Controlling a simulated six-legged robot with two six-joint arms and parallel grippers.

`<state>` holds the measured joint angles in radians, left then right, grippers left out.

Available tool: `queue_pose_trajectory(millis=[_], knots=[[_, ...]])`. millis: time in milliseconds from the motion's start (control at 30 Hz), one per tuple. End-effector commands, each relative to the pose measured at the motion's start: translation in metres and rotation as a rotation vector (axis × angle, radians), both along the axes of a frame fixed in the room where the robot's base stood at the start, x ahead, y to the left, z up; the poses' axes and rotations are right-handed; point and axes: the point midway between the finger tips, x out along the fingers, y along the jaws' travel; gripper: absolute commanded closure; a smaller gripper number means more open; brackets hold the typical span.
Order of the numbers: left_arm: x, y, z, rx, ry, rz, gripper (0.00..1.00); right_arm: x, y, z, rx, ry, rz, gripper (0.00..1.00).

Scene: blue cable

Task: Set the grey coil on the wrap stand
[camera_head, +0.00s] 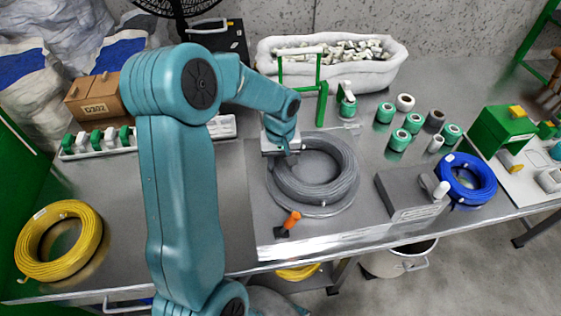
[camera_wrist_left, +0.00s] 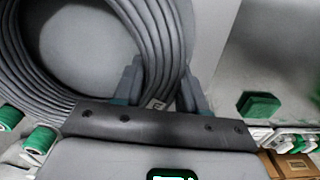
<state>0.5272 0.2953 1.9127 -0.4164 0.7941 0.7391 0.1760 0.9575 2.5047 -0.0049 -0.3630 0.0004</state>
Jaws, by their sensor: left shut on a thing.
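The grey coil (camera_head: 347,193) is a thick ring of cable over a pale grey plate (camera_head: 268,226) in the middle of the bench. I cannot tell whether it rests flat or is slightly raised. My left gripper (camera_head: 284,150) is at the coil's far left edge. In the left wrist view, the fingers of my left gripper (camera_wrist_left: 160,92) are on either side of the grey coil's strands (camera_wrist_left: 160,40), shut on them. A green upright frame (camera_head: 321,103) stands behind the coil; I cannot tell which part is the wrap stand. My right gripper is not in view.
An orange-handled piece (camera_head: 289,222) stands on the plate's front left. A grey box (camera_head: 410,196) and a blue coil (camera_head: 466,181) are to the right. Several green and white rolls (camera_head: 400,139) stand behind. A yellow coil (camera_head: 58,240) lies far left. A white bin (camera_head: 345,72) is behind.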

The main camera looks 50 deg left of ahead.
Motion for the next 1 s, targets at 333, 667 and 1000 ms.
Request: queue_pose_trajectory(millis=[333,667,1000], knots=[[0.0006,0.0001,0.0030,0.001,-0.003,0.001,1.00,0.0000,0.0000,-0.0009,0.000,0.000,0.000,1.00],[0.0006,0.0002,0.0005,0.001,-0.003,0.001,1.00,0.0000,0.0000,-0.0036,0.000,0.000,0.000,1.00],[0.0007,0.0003,-0.0019,0.002,-0.005,0.001,1.00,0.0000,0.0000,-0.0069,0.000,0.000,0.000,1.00]])
